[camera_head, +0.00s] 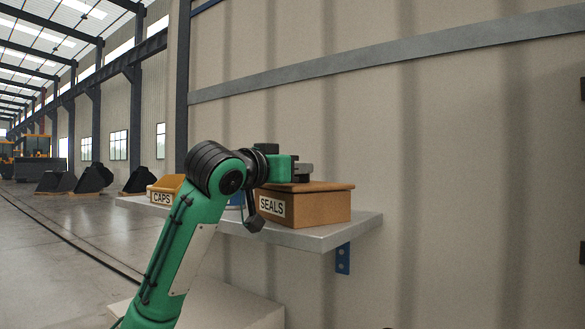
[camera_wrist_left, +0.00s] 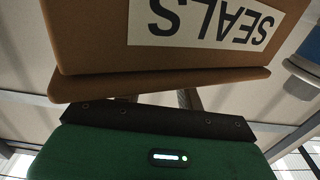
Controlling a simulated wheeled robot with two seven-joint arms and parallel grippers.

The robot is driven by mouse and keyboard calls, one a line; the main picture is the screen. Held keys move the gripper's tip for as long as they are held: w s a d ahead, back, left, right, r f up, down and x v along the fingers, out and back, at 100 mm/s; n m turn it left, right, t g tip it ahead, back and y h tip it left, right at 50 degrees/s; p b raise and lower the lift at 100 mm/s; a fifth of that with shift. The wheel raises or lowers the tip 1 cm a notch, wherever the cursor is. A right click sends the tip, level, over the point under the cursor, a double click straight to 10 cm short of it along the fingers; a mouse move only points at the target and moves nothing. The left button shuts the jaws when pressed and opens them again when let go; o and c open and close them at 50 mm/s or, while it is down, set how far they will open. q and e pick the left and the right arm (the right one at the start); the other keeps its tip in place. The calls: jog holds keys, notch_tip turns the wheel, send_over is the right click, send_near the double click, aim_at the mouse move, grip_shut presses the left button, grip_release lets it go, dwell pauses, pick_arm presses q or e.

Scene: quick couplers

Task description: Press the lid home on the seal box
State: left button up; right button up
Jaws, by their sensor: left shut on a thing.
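The seal box (camera_head: 318,209) is a brown box with a white SEALS label, standing on a grey wall shelf. Its brown lid (camera_head: 330,186) lies over the top of the box, its edge overhanging the walls. My left gripper (camera_head: 302,172) is above the lid, at its top, and is shut on it. My right gripper is out of view.
The shelf (camera_head: 335,236) has free room at its right end. A yellow-brown CAPS box (camera_head: 165,187) stands at its left end. A blue and white object (camera_head: 237,199) sits between the boxes, partly behind my arm. The corrugated wall is close behind the shelf.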

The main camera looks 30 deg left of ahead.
pick_arm(q)
jog(key=shift+f, duration=0.25)
jog(key=o, duration=0.9)
jog(key=shift+s, duration=0.35)
jog(key=s+a+b, duration=0.2)
jog(key=s+b, duration=0.3)
jog(key=s, duration=0.8)
